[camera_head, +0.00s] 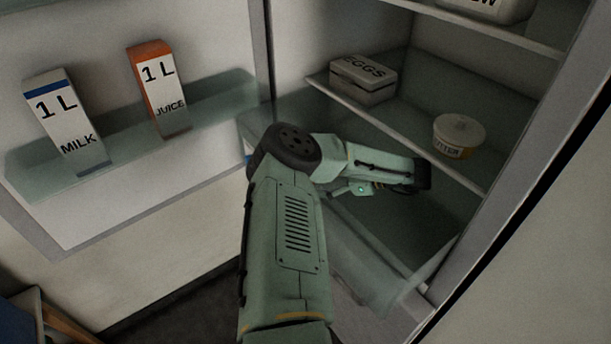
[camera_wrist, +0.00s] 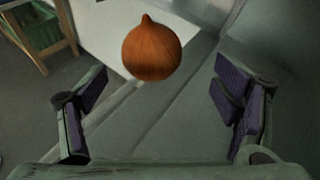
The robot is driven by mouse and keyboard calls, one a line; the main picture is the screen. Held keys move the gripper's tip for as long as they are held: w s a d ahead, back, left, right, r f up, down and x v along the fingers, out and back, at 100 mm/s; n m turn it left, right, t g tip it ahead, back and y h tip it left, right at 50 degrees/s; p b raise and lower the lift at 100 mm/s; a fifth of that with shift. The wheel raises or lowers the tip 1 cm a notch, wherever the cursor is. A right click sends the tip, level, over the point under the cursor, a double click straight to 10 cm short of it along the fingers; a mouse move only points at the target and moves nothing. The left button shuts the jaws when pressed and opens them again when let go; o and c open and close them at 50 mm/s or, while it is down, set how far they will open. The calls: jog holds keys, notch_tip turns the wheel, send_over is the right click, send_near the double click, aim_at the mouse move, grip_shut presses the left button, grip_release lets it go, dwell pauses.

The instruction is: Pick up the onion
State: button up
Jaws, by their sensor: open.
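The onion (camera_wrist: 152,50) is brown-orange and round with a pointed tip, and shows in the wrist view at the top, a little left of centre. My gripper (camera_wrist: 165,95) is open and empty in the wrist view, its purple-padded fingers apart on the left and right. The onion lies beyond the fingertips, roughly in line with the gap between them and apart from both. In the head view my arm reaches into the open fridge below the middle shelf; the gripper's end is dark there, and the onion is not visible.
An egg box (camera_head: 363,80) and a butter tub (camera_head: 459,136) stand on the fridge shelf (camera_head: 400,128) just above my arm. A milk carton (camera_head: 66,122) and a juice carton (camera_head: 159,90) stand in the door shelf (camera_head: 215,105) at left. A transparent drawer front (camera_head: 375,270) is below my arm.

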jog(key=p+x, duration=0.1)
jog(key=x, duration=0.1)
jog(key=p+x, duration=0.1)
jog(key=x, duration=0.3)
jog(key=shift+s+a+r+p, duration=0.15)
jog(key=shift+s+a+p, duration=0.15)
jog(key=shift+a+p, duration=0.15)
jog(key=shift+w+a+f, duration=0.15)
jog(key=shift+a+f, duration=0.15)
jog(key=c, duration=1.4)
